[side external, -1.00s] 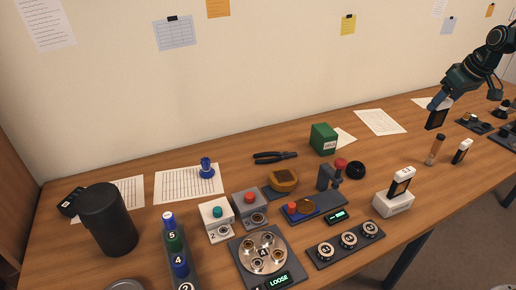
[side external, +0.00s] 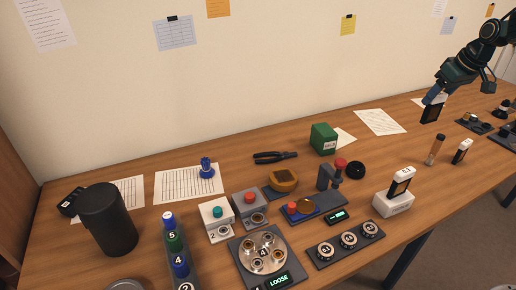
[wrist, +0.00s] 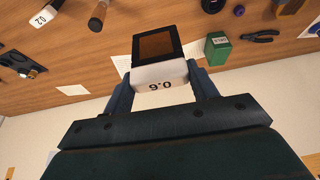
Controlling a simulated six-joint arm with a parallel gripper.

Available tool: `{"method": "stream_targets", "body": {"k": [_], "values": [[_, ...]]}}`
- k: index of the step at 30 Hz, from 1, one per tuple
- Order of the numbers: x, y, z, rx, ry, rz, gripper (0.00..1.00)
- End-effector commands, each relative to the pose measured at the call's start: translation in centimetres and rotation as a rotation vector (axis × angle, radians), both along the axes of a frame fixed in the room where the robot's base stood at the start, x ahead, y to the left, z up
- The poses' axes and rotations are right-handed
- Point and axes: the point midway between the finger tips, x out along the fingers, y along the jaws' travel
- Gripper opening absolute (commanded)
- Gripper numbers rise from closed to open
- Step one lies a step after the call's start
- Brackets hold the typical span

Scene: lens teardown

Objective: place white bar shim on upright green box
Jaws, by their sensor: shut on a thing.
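My gripper (side external: 434,98) is shut on a shim with a white bar end and a dark plate, held in the air above the right part of the table. In the wrist view the held shim (wrist: 160,76) sits between the two fingertips (wrist: 162,84), its white end marked with digits and its black-framed plate showing a brown window. The green box (side external: 323,139) stands upright on the table, well to the left of my gripper. It also shows in the wrist view (wrist: 217,52), apart from the shim, with a white label on its side.
A similar white-ended shim (side external: 402,182) stands in a white block (side external: 392,204). Another (side external: 461,151) stands near a brown-and-black cylinder (side external: 435,150). Paper sheets (side external: 380,122) lie flat between.

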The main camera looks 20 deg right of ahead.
Motion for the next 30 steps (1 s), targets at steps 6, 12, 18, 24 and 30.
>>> {"method": "stream_targets", "body": {"k": [6,12,18,24,30], "values": [[3.6,0.9,1.2,0.003,0.0,0.014,0.35],[7.3,2.3,2.6,0.006,0.002,0.024,0.35],[10.7,4.2,3.8,0.008,0.004,0.033,0.35],[13.7,6.4,4.9,0.008,0.005,0.039,0.35],[16.3,9.0,5.9,0.007,0.005,0.042,0.35]]}}
